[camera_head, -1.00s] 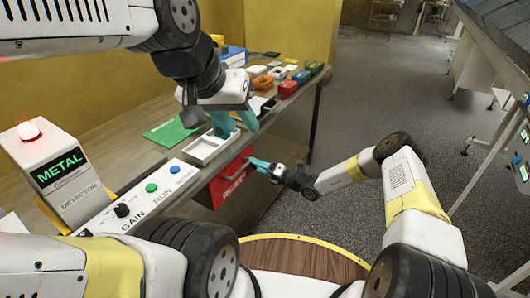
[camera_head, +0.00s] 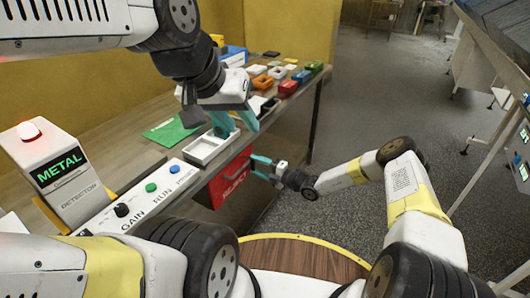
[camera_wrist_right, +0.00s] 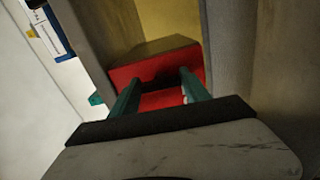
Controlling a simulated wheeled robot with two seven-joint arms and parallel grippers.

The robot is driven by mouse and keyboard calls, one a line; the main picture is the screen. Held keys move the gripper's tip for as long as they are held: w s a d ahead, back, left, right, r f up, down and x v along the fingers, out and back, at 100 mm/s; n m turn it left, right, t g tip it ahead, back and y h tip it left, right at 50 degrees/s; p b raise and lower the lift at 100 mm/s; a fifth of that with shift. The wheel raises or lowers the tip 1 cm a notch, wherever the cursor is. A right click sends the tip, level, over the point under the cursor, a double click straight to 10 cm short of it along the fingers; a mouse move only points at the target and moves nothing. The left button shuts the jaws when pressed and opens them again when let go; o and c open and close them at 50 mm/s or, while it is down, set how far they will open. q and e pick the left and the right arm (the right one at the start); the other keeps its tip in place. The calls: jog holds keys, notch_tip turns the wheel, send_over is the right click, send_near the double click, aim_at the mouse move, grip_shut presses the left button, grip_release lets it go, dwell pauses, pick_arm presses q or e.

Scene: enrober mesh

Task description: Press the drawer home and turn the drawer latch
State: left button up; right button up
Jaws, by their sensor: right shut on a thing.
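The red drawer (camera_head: 231,182), marked REJECT, is in the side of the bench, below the white tray. In the right wrist view its red face (camera_wrist_right: 125,75) lies beyond and between the fingers. My right gripper (camera_head: 262,169) is at the drawer's right side, its teal fingers a little apart. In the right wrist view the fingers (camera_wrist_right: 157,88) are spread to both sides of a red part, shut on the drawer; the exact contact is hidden. I cannot make out the drawer latch. My left gripper (camera_head: 236,121) is open above the white tray, with nothing visible between its fingers.
A metal detector box (camera_head: 58,170) with a red lamp stands at the left. A control panel (camera_head: 140,197) with a black knob and green and blue buttons lies beside it. The white tray (camera_head: 207,151) and several coloured boxes line the bench.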

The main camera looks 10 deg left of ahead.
jog(key=o, duration=1.4)
jog(key=shift+d, duration=0.1)
jog(key=v, duration=0.7)
jog(key=shift+s+d, duration=0.15)
jog(key=shift+d, duration=0.15)
